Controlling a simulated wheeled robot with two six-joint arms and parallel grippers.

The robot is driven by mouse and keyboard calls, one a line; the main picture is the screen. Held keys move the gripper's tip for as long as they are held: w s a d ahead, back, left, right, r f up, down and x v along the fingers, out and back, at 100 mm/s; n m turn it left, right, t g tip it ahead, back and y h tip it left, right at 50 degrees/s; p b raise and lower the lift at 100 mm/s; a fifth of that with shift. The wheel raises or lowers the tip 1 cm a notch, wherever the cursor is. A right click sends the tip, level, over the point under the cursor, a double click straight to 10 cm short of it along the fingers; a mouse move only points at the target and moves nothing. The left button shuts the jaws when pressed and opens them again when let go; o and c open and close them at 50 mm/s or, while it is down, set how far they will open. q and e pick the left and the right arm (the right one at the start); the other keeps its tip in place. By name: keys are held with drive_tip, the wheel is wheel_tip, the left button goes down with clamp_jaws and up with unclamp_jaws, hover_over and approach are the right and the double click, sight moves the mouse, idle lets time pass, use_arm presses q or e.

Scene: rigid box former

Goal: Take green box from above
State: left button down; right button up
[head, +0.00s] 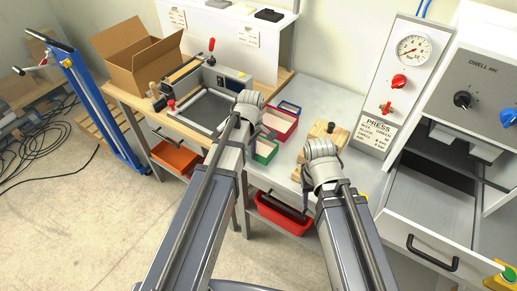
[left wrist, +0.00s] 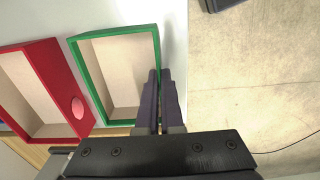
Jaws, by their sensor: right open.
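The green box (head: 266,150) is a shallow open tray with a pale inside, on the bench beside the red box in the head view. It also shows in the left wrist view (left wrist: 82,60), upper middle, with its inside empty. My left gripper (left wrist: 160,74) has one finger inside the box and one outside, close together on the right wall. In the head view my left arm partly hides the box, and the fingertips are not clear. My right gripper (head: 320,160) is open, right of the green box, by a wooden block (head: 323,136); its fingertips are mostly hidden.
The red box (head: 281,125) adjoins the green box, with a blue box (head: 290,107) behind. A metal frame former (head: 207,108) stands to the left. The press panel (head: 393,90) and open drawer (head: 415,225) stand right. Red (head: 283,214) and orange (head: 176,157) bins sit below.

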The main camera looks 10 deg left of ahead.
use_arm(q)
drive_tip(key=shift+r, duration=0.15)
idle(0.3)
wheel_tip(320, 180, up, 10)
drive_tip(key=p, duration=1)
